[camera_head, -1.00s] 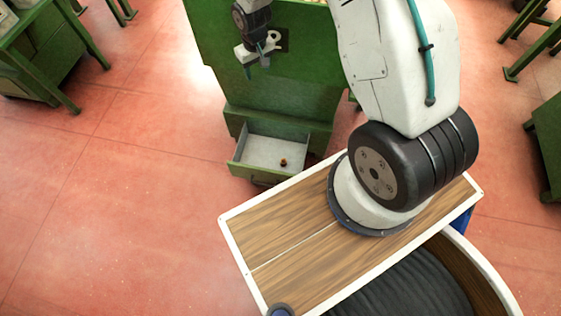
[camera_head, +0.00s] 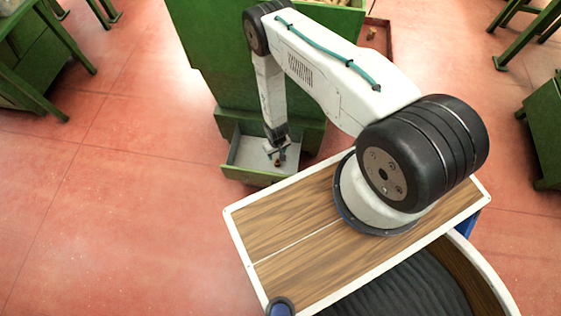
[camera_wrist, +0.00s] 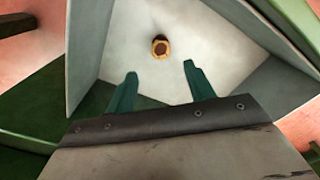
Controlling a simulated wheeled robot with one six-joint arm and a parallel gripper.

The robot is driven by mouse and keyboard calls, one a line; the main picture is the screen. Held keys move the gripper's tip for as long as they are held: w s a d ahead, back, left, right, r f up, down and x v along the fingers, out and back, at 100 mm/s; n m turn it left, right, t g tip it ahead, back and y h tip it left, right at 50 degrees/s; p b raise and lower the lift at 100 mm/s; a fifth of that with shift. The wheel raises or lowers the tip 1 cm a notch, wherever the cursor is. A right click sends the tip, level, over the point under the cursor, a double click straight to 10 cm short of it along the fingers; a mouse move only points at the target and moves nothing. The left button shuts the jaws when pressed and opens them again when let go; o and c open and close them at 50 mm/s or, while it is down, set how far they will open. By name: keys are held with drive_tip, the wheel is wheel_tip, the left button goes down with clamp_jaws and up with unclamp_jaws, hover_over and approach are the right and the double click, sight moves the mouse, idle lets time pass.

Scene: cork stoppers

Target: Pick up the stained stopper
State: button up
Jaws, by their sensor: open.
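A small stopper (camera_wrist: 160,47) with a dark stained top and a tan rim sits on the pale floor of an open drawer (camera_wrist: 210,75). In the wrist view it lies beyond the fingertips, roughly in line with the gap between them. In the head view the stopper (camera_head: 277,162) is a small brown spot in the drawer (camera_head: 238,150), partly hidden by my gripper. My gripper (camera_wrist: 159,68) has two teal fingers spread apart with nothing between them. In the head view my gripper (camera_head: 276,152) points down into the drawer, close to the stopper.
The drawer juts from a green cabinet (camera_head: 200,60), and its walls stand close around my gripper. A reddish tray (camera_head: 385,35) with small tan items lies behind the cabinet at the right. Green benches (camera_head: 35,55) stand at the left. The red floor (camera_head: 130,200) at left is clear.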

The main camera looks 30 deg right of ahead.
sight(277, 161)
drive_tip(key=f, duration=0.8)
drive_tip(key=shift+s+a+f, duration=0.1)
drive_tip(key=shift+s+f, duration=0.1)
drive_tip(key=shift+s, duration=0.05)
drive_tip(key=c, duration=1)
